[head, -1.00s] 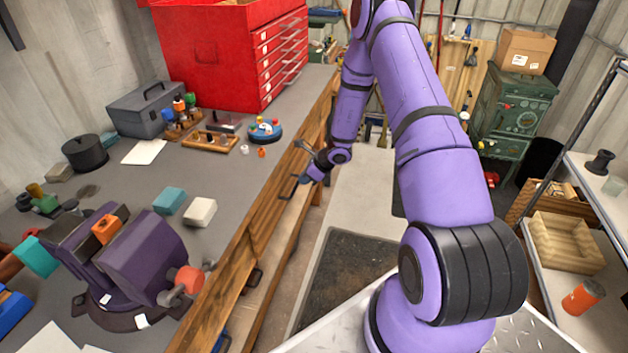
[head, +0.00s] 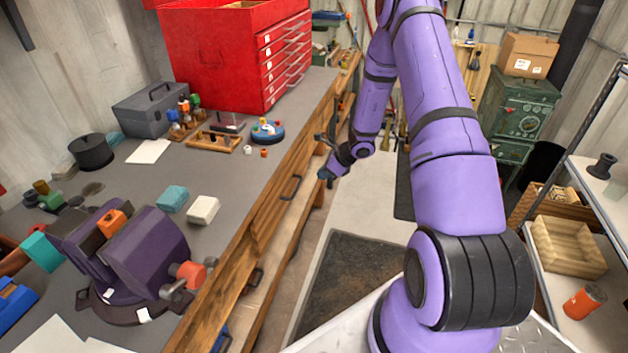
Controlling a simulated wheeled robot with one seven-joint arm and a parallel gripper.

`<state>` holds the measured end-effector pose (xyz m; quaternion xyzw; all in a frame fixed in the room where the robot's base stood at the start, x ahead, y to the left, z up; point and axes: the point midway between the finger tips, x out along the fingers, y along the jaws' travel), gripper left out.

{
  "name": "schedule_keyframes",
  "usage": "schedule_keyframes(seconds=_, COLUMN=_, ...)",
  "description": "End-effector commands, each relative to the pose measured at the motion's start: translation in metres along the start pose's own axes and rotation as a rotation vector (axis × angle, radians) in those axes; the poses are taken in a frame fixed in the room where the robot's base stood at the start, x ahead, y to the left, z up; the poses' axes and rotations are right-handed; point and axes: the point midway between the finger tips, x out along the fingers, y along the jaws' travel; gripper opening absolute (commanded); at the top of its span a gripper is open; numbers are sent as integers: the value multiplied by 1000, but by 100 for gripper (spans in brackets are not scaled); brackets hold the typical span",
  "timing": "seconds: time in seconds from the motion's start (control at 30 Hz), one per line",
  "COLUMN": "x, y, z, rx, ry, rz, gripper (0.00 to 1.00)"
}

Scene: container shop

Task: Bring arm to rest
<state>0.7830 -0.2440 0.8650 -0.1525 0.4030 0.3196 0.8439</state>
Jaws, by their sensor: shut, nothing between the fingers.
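My purple arm (head: 440,130) rises from the base at the lower right, reaches up and away, and bends back down at its far end. My gripper (head: 325,175) hangs over the aisle just right of the bench's front edge, pointing down and to the left. It is shut and holds nothing. It looks clear of the bench drawers, though the exact gap cannot be told. The top of the arm is cut off by the upper picture edge.
The grey workbench (head: 120,190) carries a purple vise (head: 147,250), a red tool chest (head: 215,60) and small blocks. A metal shelf with a wooden tray (head: 568,247) and an orange can (head: 583,302) stands at right. The aisle floor with a dark mat (head: 345,280) is free.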

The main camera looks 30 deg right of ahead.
Motion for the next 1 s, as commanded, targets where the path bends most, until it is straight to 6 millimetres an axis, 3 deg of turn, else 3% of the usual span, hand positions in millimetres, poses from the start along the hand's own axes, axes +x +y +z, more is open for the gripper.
schedule_keyframes(seconds=0.1, x=-25, y=-1, z=0, rx=0, ry=1, rz=-4, gripper=0)
schedule_keyframes(seconds=0.3, x=-52, y=-1, z=-1, rx=1, ry=2, rz=-3, gripper=0)
schedule_keyframes(seconds=0.7, x=-63, y=1, z=1, rx=-8, ry=1, rz=0, gripper=0)
schedule_keyframes(seconds=0.87, x=-81, y=8, z=31, rx=-120, ry=-6, rz=15, gripper=0)
schedule_keyframes(seconds=1.0, x=-111, y=29, z=77, rx=-316, ry=-10, rz=44, gripper=0)
